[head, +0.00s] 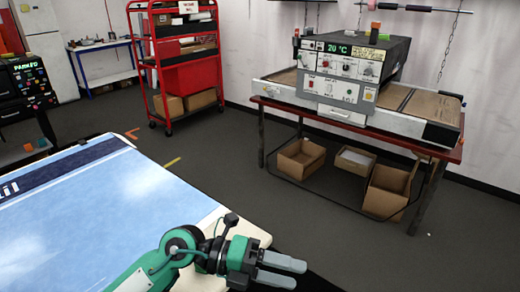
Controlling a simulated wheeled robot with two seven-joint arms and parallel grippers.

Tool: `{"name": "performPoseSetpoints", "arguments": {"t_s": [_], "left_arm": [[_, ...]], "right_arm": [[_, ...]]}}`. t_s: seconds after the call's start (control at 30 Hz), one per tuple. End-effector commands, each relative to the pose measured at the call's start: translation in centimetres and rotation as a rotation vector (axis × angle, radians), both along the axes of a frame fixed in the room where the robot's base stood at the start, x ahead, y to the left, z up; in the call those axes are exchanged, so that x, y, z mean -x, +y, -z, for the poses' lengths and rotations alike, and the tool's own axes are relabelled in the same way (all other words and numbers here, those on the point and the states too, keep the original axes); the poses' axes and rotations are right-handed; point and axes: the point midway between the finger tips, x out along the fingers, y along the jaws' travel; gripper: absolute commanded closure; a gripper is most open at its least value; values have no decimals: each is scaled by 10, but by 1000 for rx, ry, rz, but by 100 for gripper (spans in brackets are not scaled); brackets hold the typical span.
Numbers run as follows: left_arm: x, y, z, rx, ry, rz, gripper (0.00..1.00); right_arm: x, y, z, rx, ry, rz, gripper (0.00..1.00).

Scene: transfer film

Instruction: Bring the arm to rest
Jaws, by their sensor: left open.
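My left arm (180,248), green and dark grey, comes in at the bottom of the head view. My left gripper (296,274) points to the right with its two grey fingers a little apart. Nothing shows between the fingers. It is beyond the right corner of the blue-and-white printed surface (90,215), over a dark area at the bottom edge. How high it is above that area I cannot tell. My right gripper is not in view.
A machine (345,70) with a display reading 20 °C stands on a red-edged table (275,103) at the right. Cardboard boxes (301,158) sit below it. A red shelf cart (160,60) stands at the back left. The grey floor (230,150) between is mostly clear.

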Motion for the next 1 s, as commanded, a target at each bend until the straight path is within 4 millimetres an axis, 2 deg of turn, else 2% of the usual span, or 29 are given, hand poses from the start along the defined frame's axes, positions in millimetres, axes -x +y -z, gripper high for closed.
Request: {"name": "performPoseSetpoints", "arguments": {"t_s": [0.1, 0.23, 0.37, 0.47, 0.57, 0.67, 0.77, 0.87, 1.0], "left_arm": [[-3, -1, -40, 279, 111, -108, 37], [-22, 18, -75, 549, 245, -273, 37], [-49, 53, -90, 771, 398, -480, 37], [-71, 87, -85, 906, 527, -663, 37], [-91, 123, -66, 1006, 668, -862, 37], [-103, 160, -34, 1067, 816, -1074, 37], [-105, 193, 9, 1085, 976, -1291, 37], [-95, 222, 59, 1057, 1143, -1509, 37], [-58, 252, 132, 933, 1389, -1802, 37]], "right_arm": [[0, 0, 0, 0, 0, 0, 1], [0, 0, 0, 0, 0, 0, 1], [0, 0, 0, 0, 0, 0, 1], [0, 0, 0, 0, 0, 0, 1], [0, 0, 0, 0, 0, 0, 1], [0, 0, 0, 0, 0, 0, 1], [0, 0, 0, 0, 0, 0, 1], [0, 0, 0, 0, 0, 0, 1], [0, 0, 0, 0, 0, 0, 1]]}}
